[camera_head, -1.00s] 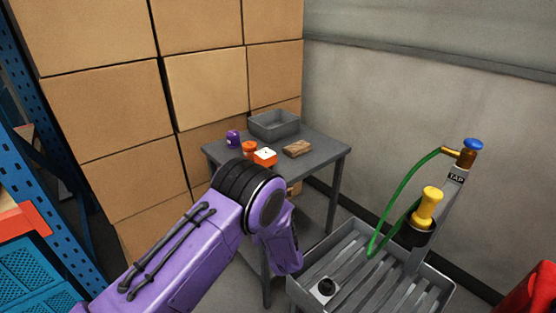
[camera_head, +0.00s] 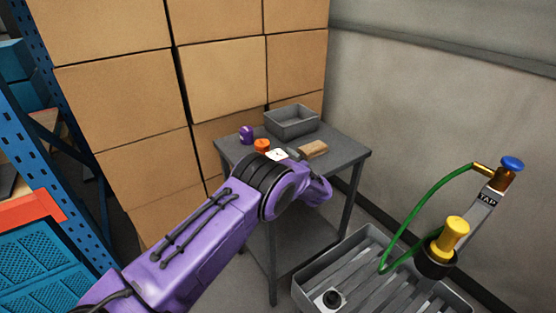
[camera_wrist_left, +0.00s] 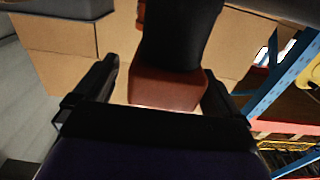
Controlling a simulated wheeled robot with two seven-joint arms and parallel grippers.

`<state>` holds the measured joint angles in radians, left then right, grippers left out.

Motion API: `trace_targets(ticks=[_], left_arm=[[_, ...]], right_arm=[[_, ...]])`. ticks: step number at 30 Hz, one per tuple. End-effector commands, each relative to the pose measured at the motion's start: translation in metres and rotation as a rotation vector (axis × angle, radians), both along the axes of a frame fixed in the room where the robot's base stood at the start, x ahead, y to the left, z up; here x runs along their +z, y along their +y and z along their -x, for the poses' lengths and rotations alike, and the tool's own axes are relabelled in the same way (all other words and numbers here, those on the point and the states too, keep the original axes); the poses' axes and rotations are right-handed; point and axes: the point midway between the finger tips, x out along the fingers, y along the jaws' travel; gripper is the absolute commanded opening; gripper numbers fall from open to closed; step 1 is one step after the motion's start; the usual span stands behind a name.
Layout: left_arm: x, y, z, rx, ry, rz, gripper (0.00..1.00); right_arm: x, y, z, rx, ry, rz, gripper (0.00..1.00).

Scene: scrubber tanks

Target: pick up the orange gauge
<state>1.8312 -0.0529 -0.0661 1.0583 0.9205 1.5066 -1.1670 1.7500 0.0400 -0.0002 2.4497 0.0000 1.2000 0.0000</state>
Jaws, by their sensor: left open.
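The orange gauge (camera_head: 276,154), a small orange block with a white face, lies on the grey table (camera_head: 345,154) in the head view, partly hidden behind my left arm. In the left wrist view a red-brown block, apparently the gauge (camera_wrist_left: 165,88), shows between the fingers of my left gripper (camera_wrist_left: 160,76). The fingers are open, one on either side, with visible gaps to the block. A large black shape (camera_wrist_left: 180,35) adjoins the block; I cannot tell what it is. In the head view my left fingers are hidden. My right gripper is out of view.
An orange cylinder (camera_head: 261,145) and a purple item (camera_head: 246,135) stand near the gauge. A brown block (camera_head: 313,149) and a grey bin (camera_head: 292,121) share the table. Cardboard boxes (camera_head: 222,80) rise behind. A slatted sink (camera_head: 365,285) with a tap stands at front right.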

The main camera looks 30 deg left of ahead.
Motion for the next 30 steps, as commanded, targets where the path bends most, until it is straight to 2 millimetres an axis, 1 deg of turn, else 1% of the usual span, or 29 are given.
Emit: trace_targets(ticks=[2, 7, 8, 9, 11, 12, 13, 23, 26, 29, 30], left_arm=[[0.000, 0.005, -0.002, 0.001, 0.000, -0.001, 0.98], [0.000, 0.006, -0.002, 0.001, -0.001, -0.001, 0.98], [0.000, 0.006, -0.002, 0.001, -0.001, -0.001, 0.95], [0.000, 0.006, -0.002, 0.001, -0.001, -0.001, 0.82], [0.000, 0.006, -0.002, 0.001, -0.001, -0.001, 0.62], [0.000, 0.006, -0.002, 0.001, -0.001, -0.001, 0.49], [0.000, 0.006, -0.002, 0.001, -0.001, -0.001, 0.42], [0.002, 0.006, -0.001, 0.002, -0.001, 0.001, 0.42], [0.010, 0.006, -0.002, 0.002, -0.002, 0.001, 0.42], [0.031, 0.006, -0.002, 0.002, -0.006, 0.001, 0.42], [0.038, -0.001, 0.000, -0.001, -0.005, 0.001, 0.42]], right_arm=[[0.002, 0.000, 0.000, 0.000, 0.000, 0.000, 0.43], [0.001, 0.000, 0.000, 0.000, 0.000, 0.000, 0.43], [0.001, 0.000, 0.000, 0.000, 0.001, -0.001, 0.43], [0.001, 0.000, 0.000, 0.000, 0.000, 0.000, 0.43], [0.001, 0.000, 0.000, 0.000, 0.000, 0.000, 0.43], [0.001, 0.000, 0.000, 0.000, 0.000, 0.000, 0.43], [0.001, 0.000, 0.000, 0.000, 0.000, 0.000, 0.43], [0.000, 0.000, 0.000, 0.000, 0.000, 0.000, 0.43], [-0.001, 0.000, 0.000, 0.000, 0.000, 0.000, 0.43], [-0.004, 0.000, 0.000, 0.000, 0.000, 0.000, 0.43], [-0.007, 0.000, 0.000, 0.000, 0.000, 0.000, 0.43]])
